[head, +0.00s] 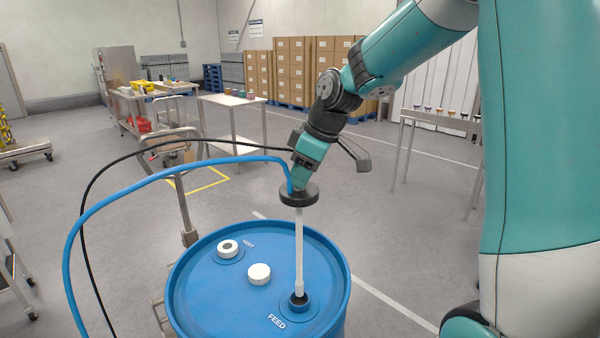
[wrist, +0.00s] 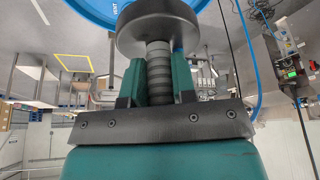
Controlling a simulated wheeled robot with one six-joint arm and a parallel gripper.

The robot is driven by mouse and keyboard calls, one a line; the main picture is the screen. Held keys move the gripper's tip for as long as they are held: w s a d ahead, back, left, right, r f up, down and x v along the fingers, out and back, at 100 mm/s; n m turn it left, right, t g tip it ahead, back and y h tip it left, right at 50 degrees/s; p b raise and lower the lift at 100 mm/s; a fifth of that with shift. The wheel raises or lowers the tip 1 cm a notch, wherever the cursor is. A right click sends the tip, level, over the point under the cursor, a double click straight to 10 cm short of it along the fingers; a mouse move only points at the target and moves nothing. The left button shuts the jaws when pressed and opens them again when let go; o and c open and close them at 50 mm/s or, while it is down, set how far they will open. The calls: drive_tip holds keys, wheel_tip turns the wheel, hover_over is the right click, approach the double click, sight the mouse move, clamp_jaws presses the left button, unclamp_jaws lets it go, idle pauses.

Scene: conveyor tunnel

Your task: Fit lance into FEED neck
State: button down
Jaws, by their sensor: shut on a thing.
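The lance (head: 299,245) is a white upright tube with a wide black disc (head: 299,195) near its top. My gripper (head: 304,176) is shut on the lance's grip above the disc. In the wrist view, both green fingers (wrist: 158,82) press on the ribbed grey grip (wrist: 159,72), below the black disc (wrist: 158,30) in that picture. The lance's lower end is at the dark ring of the FEED neck (head: 299,303) on the blue drum (head: 205,300). I cannot tell how deep the tip sits. The wrist view hides the tip and the neck.
A blue hose (head: 150,175) and a black cable (head: 100,185) arch left from the lance's top. A white cap (head: 259,273) and the second neck (head: 228,248) stand on the drum lid.

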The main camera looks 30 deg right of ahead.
drive_tip(key=shift+f, duration=0.1)
drive_tip(key=b, duration=1.3)
hover_over(302, 281)
wheel_tip(302, 281, down, 16)
drive_tip(key=shift+w, duration=0.2)
idle(0.5)
drive_tip(key=shift+f+b, duration=5.6)
drive_tip(key=shift+f, duration=1.8)
drive_tip(key=shift+r, duration=0.15)
drive_tip(key=c, duration=0.8)
unclamp_jaws()
drive_tip(key=shift+c, duration=0.2)
drive_tip(key=p+v, duration=0.2)
drive_tip(key=v, duration=1.5)
drive_tip(key=shift+r, duration=0.15)
drive_tip(key=shift+s+d, duration=0.1)
drive_tip(key=shift+s, duration=0.05)
